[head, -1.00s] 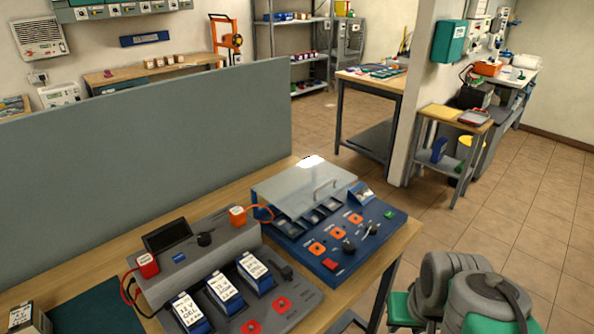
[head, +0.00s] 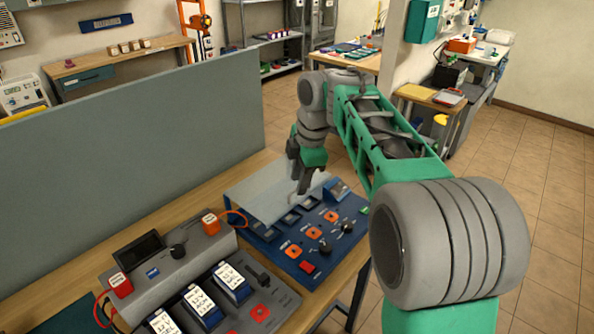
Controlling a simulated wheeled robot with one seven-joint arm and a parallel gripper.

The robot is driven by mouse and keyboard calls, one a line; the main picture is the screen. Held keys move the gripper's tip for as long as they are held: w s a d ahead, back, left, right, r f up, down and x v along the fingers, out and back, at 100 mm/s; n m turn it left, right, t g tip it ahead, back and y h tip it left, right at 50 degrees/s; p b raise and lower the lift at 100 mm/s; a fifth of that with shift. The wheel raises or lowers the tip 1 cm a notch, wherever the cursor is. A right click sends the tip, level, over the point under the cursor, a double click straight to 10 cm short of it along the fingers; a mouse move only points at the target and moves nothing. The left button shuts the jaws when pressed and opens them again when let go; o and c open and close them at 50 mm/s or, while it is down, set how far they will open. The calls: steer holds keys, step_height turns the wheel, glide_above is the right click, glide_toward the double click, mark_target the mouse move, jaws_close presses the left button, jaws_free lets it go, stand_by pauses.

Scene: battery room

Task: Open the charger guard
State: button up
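The charger guard (head: 262,192) is a clear, pale flat cover lying lowered over the slots of the blue charger (head: 347,237). Its front right part, with the handle, is mostly hidden by my gripper (head: 303,186). My gripper points down at the guard's front right edge, close to where the handle sits. I cannot tell whether the fingers touch the handle or are around it. The finger gap is too small to judge from this view.
A grey charger (head: 178,268) with several white-labelled battery packs stands at the front left on the wooden bench. An orange plug (head: 210,224) and cable lie between the two chargers. A grey partition (head: 130,150) runs behind the bench. Tiled floor is open at the right.

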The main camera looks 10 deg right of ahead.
steer(key=w+d+n, duration=0.2)
steer(key=w+n, duration=0.3)
steer(key=n, duration=0.1)
steer(key=x, duration=0.6)
steer(key=shift+w+a+f, duration=0.1)
steer(key=shift+w+f, duration=0.1)
steer(key=shift+f, duration=0.15)
jaws_close()
stand_by(0.7)
